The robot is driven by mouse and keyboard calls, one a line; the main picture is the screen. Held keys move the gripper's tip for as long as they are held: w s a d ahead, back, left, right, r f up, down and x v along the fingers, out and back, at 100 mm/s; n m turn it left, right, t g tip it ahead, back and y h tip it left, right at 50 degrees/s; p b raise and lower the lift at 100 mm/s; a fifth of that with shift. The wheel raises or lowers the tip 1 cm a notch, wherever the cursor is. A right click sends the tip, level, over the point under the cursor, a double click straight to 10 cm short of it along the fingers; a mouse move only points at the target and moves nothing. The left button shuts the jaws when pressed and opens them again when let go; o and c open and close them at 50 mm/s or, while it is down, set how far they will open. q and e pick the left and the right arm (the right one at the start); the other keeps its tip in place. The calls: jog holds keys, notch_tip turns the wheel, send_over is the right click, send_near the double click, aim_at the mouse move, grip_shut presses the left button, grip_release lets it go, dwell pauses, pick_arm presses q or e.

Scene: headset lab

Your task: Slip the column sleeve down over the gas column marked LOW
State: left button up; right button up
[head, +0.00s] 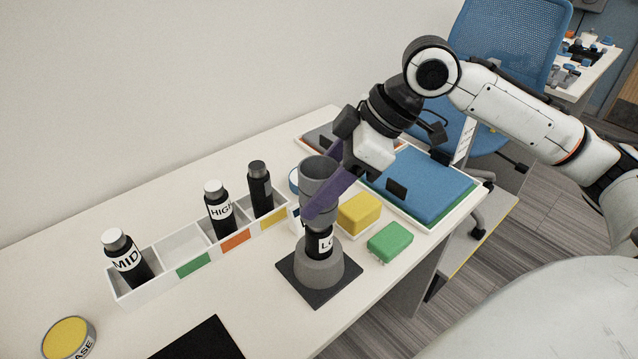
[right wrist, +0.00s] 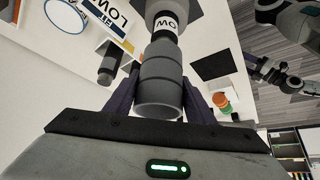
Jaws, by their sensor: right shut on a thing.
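The gas column marked LOW (head: 319,244) stands upright in a grey conical base on a dark square plate (head: 287,267). It is black with a white label and also shows in the right wrist view (right wrist: 166,24). The grey, stepped column sleeve (head: 318,172) is upright above the label, in line with the column. Its lower end meets the column just above the label; how far it encloses the column is hidden. My right gripper (head: 328,187) is shut on the sleeve, a purple finger on each side. What looks like my left gripper (right wrist: 272,72) shows small in the right wrist view, its jaws unclear.
A white tray (head: 150,289) behind left holds columns marked MID (head: 124,262) and HIGH (head: 219,212) and another dark cylinder (head: 260,188). Yellow (head: 359,212) and green (head: 390,241) blocks lie close right of the plate.

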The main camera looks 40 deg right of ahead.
aim_at(329, 218)
pick_arm(q)
jog(key=shift+f+b, duration=2.2)
jog(key=shift+f, duration=0.1)
pick_arm(e)
jog(key=shift+f, duration=4.85)
jog(key=o, duration=1.1)
jog(key=v, duration=0.3)
jog(key=shift+w+d, duration=0.1)
pick_arm(q)
jog(key=f+b, duration=0.1)
jog(key=b, duration=0.1)
jog(key=w+d+f+b, duration=0.1)
jog(key=b, duration=0.2)
jog(key=shift+d, duration=0.25)
pick_arm(e)
jog(key=v, duration=0.7)
jog(key=shift+r, duration=0.15)
pick_arm(q)
jog(key=shift+s, duration=0.2)
jog(key=shift+f, duration=0.1)
